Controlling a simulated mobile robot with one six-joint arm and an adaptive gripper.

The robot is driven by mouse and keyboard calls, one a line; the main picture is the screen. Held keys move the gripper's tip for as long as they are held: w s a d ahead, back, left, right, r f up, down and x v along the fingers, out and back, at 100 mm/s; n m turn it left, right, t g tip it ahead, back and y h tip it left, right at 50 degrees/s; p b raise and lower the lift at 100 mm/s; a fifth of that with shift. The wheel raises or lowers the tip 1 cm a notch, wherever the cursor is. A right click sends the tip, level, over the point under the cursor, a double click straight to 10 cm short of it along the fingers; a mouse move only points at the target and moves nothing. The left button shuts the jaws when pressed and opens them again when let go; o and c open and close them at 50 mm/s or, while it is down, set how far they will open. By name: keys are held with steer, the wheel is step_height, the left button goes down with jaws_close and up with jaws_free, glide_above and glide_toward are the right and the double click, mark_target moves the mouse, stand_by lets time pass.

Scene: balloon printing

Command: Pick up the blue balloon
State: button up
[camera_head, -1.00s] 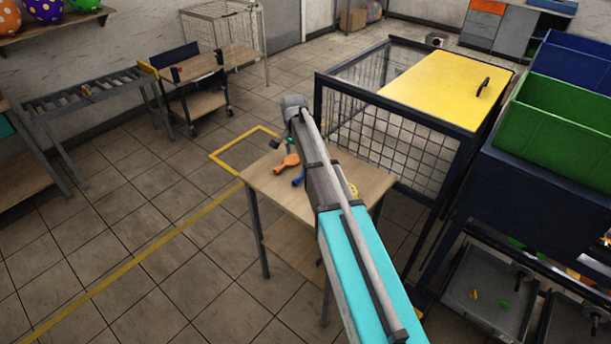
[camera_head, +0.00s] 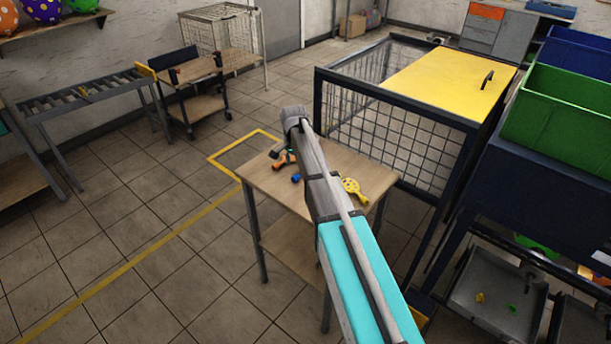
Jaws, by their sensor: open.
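The blue balloon (camera_head: 296,178) lies on the small wooden table (camera_head: 262,181). Only a small blue part shows at the left edge of my arm; the rest is hidden behind the arm. An orange balloon (camera_head: 281,164) lies just beyond it, partly covered by dark parts. My gripper (camera_head: 276,153) shows only as small dark pieces left of my arm, over the far left part of the table near the orange balloon. It is open, and I see nothing held in it. Whether it touches anything cannot be told.
A yellow balloon (camera_head: 354,191) lies on the table right of my arm. A mesh cage with a yellow lid (camera_head: 440,80) stands close behind the table at the right. Green (camera_head: 560,122) and blue bins stand further right. The floor at left is clear.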

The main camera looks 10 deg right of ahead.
mark_target(295, 176)
steer(key=shift+f+b, duration=0.35)
steer(key=shift+f, duration=0.25)
steer(key=shift+a+f+b, duration=0.1)
steer(key=shift+f+b, duration=2.5)
steer(key=c, duration=0.8)
